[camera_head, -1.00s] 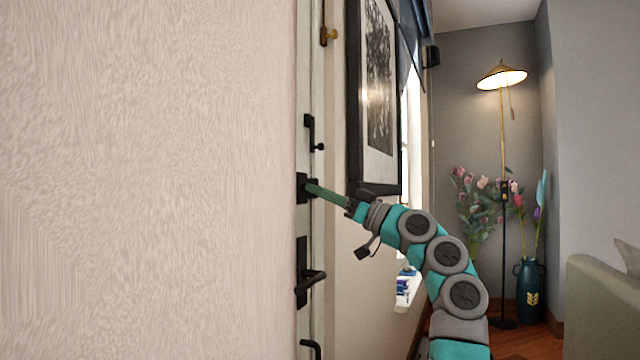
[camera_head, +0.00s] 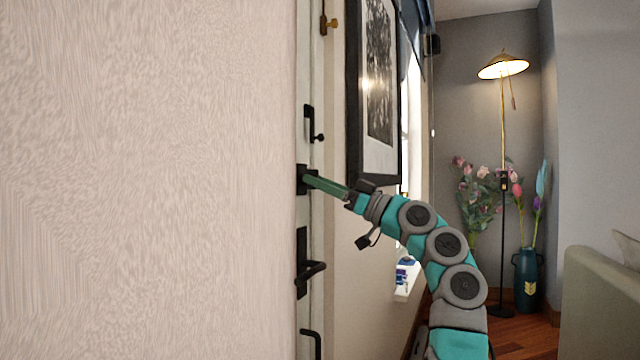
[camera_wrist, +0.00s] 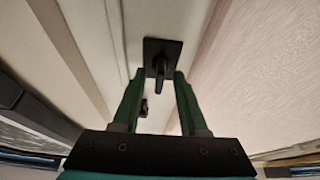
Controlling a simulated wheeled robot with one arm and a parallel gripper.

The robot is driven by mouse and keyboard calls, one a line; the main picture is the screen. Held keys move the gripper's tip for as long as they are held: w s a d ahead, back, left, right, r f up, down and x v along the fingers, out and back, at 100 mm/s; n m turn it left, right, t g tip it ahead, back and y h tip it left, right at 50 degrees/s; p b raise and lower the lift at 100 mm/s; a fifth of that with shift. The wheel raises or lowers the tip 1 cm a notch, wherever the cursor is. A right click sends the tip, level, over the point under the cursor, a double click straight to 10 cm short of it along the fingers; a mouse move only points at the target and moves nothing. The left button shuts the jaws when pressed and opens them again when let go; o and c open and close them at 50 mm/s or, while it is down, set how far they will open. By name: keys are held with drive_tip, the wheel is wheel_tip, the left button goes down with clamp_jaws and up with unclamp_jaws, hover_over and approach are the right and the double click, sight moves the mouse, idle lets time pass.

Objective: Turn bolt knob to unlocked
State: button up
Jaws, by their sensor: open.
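The bolt knob (camera_wrist: 165,71) is a black thumb-turn on a dark square plate, seen in the wrist view between and just beyond the fingertips. In the head view the bolt's dark plate (camera_head: 301,180) shows at the door edge, partly behind the wall. My gripper (camera_wrist: 157,82) is open, with its two green fingers on either side of the knob. I cannot tell whether either finger touches it. In the head view my gripper (camera_head: 312,178) reaches left to the plate, and its fingertips are close against it.
A black door handle (camera_head: 312,274) sits below the bolt, and a black latch (camera_head: 311,124) sits above it. A pale wall (camera_head: 150,180) fills the left side close by. A framed picture (camera_head: 376,90) hangs right of the door above my arm.

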drive_tip(key=b+v, duration=0.2)
drive_tip(key=v, duration=0.6)
drive_tip(key=shift+a, duration=0.1)
idle(0.4)
